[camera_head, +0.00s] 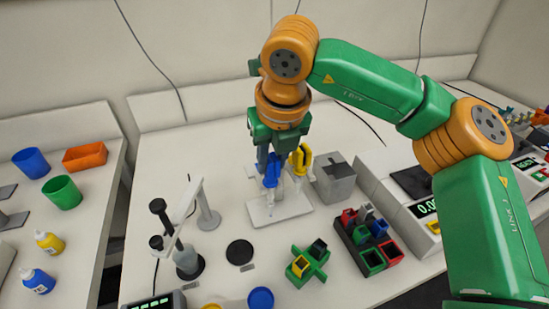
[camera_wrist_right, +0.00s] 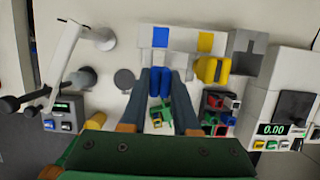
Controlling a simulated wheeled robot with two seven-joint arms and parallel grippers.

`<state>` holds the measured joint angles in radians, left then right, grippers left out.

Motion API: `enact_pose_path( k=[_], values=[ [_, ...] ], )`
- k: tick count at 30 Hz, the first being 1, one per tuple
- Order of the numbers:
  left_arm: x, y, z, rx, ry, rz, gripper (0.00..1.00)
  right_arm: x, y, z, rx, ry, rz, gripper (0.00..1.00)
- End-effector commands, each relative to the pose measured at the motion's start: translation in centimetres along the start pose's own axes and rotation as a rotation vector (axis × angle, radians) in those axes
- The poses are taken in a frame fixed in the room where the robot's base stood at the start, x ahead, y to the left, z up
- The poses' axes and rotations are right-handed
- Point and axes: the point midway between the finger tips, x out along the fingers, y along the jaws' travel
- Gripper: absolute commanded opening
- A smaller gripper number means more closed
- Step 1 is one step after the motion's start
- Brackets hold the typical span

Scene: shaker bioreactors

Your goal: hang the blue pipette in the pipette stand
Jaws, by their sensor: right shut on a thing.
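The blue pipette (camera_head: 270,172) is upright between the fingers of my right gripper (camera_head: 268,157), which is shut on it. It also shows between the fingers in the right wrist view (camera_wrist_right: 160,82). The white pipette stand (camera_head: 268,214) is right under and behind it. The stand's top has a blue mark (camera_wrist_right: 160,37) and a yellow mark (camera_wrist_right: 205,42); the blue pipette is in line with the blue mark. A yellow pipette (camera_head: 300,159) hangs on the stand just to the right. I cannot tell whether the blue pipette touches the stand. My left gripper is not in view.
A grey box (camera_head: 336,182) stands close right of the stand. A white arm-like device (camera_head: 190,215) is to the left. A black disc (camera_head: 239,252), a green cross-shaped holder (camera_head: 310,268) and a dark rack (camera_head: 350,245) of coloured blocks are in front. A balance (camera_head: 395,190) is farther right.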

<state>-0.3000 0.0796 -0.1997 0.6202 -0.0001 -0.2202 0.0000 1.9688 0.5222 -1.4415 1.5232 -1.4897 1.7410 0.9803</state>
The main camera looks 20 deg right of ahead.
Motion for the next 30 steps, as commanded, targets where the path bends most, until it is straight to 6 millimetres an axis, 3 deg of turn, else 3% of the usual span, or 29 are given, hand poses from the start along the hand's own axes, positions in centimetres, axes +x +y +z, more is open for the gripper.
enact_pose_path(
  k=[12, 30],
  values=[
    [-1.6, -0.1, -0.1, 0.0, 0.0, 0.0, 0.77, 0.4, 0.0, 1.7, 0.0, -0.001, -0.001, 0.0],
    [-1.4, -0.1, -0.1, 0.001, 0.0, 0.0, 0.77, 0.8, -0.1, 1.8, 0.0, -0.002, -0.001, 0.0]
  ],
)
